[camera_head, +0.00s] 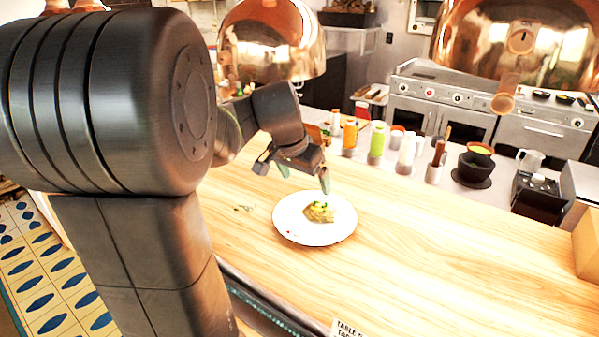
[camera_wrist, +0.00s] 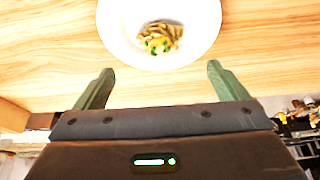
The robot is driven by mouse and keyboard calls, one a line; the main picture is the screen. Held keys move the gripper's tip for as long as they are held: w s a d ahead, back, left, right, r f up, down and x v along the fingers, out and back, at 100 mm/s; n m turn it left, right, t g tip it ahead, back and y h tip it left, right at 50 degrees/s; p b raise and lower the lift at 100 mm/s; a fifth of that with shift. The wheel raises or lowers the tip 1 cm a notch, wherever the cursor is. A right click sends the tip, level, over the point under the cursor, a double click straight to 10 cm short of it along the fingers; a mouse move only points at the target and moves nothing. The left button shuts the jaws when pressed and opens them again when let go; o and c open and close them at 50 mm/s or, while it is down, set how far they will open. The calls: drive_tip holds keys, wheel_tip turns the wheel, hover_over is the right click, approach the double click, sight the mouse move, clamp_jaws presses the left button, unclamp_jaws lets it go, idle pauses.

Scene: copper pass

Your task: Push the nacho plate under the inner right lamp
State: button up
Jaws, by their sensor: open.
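A white round plate (camera_head: 289,226) with a small heap of food, yellowish with green bits (camera_head: 319,211), sits on the wooden counter. The plate also shows at the top of the wrist view (camera_wrist: 118,36), beyond the fingertips. My gripper (camera_head: 305,182) is at the plate's far side in the head view, its green fingers spread and empty. In the wrist view the open fingers (camera_wrist: 154,76) point toward the plate's rim. I cannot tell whether they touch it. Two copper lamps hang above, one at the upper middle (camera_head: 272,45) and one at the upper right (camera_head: 535,50).
Several bottles (camera_head: 377,143) and a dark bowl (camera_head: 476,165) stand behind the counter. A card (camera_head: 349,328) lies at the near edge. A wooden box (camera_head: 587,245) is at the far right. The counter (camera_head: 450,255) right of the plate is clear.

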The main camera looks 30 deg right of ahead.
sight(315, 208)
drive_tip(key=p+x, duration=0.1)
drive_tip(key=x, duration=1.2)
drive_tip(key=shift+d+f, duration=0.15)
drive_tip(key=shift+f, duration=0.25)
drive_tip(key=c, duration=1)
